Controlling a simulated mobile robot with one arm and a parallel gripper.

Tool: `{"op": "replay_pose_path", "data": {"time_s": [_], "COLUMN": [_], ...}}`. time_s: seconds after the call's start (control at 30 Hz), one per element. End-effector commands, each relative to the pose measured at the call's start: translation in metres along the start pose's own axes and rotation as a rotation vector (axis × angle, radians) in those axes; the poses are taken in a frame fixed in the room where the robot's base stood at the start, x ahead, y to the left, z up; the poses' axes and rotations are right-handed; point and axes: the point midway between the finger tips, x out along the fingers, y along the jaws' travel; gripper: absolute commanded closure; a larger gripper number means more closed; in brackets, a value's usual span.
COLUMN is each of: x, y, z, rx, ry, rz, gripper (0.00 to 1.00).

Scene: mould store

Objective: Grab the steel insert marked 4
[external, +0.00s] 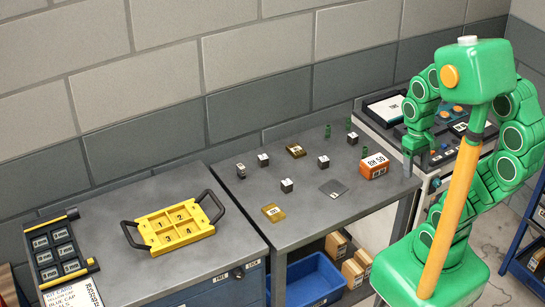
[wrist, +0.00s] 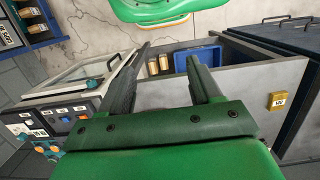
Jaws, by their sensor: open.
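Several small dark steel blocks with white labelled tops stand on the grey bench (external: 300,225) in the external view: a back left block (external: 263,160), a left block (external: 241,171), a front block (external: 287,185) and a right block (external: 323,161). Their marks are too small to read, so I cannot tell which is the insert marked 4. My gripper (external: 417,167) is open and empty at the bench's right end, beside the machine. In the wrist view my gripper (wrist: 170,62) has its two fingers apart with nothing between them; no steel block is recognisable there.
An orange labelled box (external: 374,168) stands near my gripper. Brass-coloured pieces, a front one (external: 273,213) and a back one (external: 296,150), and a grey plate (external: 333,188) lie on the bench. A yellow numbered carrier (external: 173,223) sits on the left cabinet. A blue bin (external: 315,280) is below.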

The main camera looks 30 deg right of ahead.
Motion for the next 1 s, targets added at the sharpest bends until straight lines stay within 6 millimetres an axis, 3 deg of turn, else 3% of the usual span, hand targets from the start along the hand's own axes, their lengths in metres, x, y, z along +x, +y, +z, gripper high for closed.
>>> {"op": "replay_pose_path", "data": {"time_s": [0.37,1.0], "x": [0.0,-0.004], "y": [-0.005,-0.074], "z": [-0.006,-0.106], "rx": [0.014,0.307], "ry": [-0.011,-0.166], "rz": [-0.022,-0.367], "gripper": [0.36,0.36]}}
